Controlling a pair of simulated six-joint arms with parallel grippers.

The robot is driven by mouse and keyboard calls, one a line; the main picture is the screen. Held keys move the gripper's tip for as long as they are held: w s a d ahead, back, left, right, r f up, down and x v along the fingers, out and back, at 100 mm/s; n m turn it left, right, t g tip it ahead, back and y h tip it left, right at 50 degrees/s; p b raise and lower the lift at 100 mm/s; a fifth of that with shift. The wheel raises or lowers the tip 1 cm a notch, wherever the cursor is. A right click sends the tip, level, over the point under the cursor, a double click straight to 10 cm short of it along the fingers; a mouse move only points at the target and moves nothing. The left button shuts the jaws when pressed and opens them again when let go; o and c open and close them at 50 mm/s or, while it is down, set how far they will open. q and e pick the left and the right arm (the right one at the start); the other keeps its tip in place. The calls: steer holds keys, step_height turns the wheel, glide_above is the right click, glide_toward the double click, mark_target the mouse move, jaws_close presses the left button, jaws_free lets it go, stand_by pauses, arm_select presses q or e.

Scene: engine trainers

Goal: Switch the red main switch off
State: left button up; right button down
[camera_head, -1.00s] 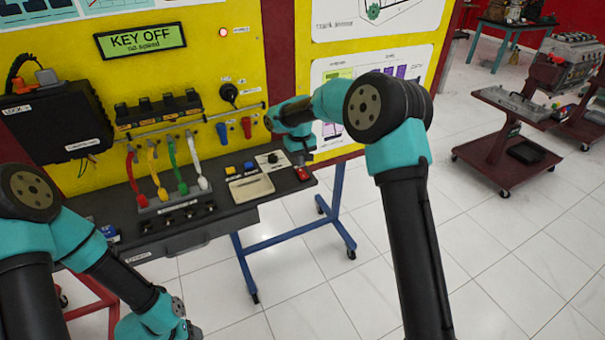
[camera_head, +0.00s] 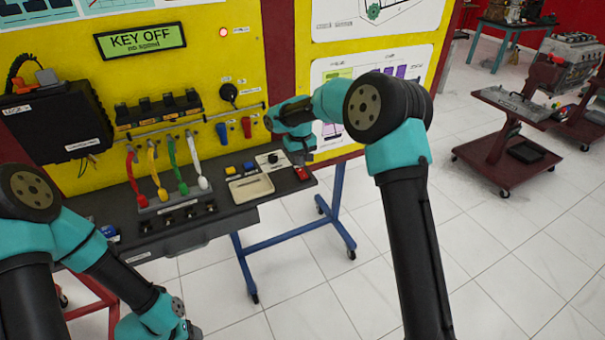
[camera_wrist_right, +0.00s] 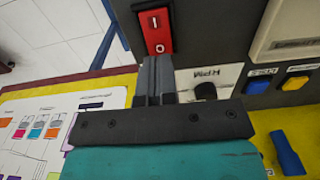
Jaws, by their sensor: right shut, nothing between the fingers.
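The red main switch (camera_head: 301,173) is a rocker at the right end of the dark desk panel. In the right wrist view the red main switch (camera_wrist_right: 155,31) shows a white line mark and, nearer my fingers, a white round mark. I cannot tell which side is pressed in. My right gripper (camera_wrist_right: 158,60) is shut and empty, its fingertips by the end with the round mark. I cannot tell whether they touch it. In the head view my right gripper (camera_head: 299,158) is just above the switch. My left arm is at lower left, its fingers out of view.
A display (camera_head: 141,40) reads KEY OFF. Beside the switch are a black knob (camera_wrist_right: 205,91), a blue button (camera_wrist_right: 257,87) and a yellow button (camera_wrist_right: 295,83). A cream tray (camera_head: 251,187) and coloured cables lie further left. Open floor lies right of the desk.

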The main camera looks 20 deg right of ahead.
mark_target(300, 170)
steer(key=shift+f, duration=1.35)
stand_by(1.2)
steer(key=shift+r, duration=0.1)
steer(key=shift+r, duration=3.45)
steer(key=shift+f, duration=0.1)
steer(key=s+a+f+t+y, duration=0.1)
steer(key=s+a+f+y, duration=0.1)
steer(key=s+f, duration=0.1)
steer(key=s+a+f+t+y, duration=0.1)
steer(key=s+f, duration=0.1)
steer(key=shift+s+a+f+m+t+y, duration=0.1)
steer(key=shift+s+a+m+t+y, duration=0.05)
steer(key=shift+a+m+t+y, duration=0.2)
steer(key=s+d+f+m+g, duration=0.1)
steer(key=s+d+f, duration=0.1)
steer(key=s+f, duration=1.1)
steer(key=s+d+f+m+g, duration=0.1)
steer(key=s+d+f+m, duration=0.1)
steer(key=s+f, duration=1)
steer(key=s+d, duration=0.1)
steer(key=s, duration=0.5)
steer(key=shift+s+d+f, duration=0.15)
steer(key=shift+d+f, duration=0.05)
steer(key=shift+f, duration=0.2)
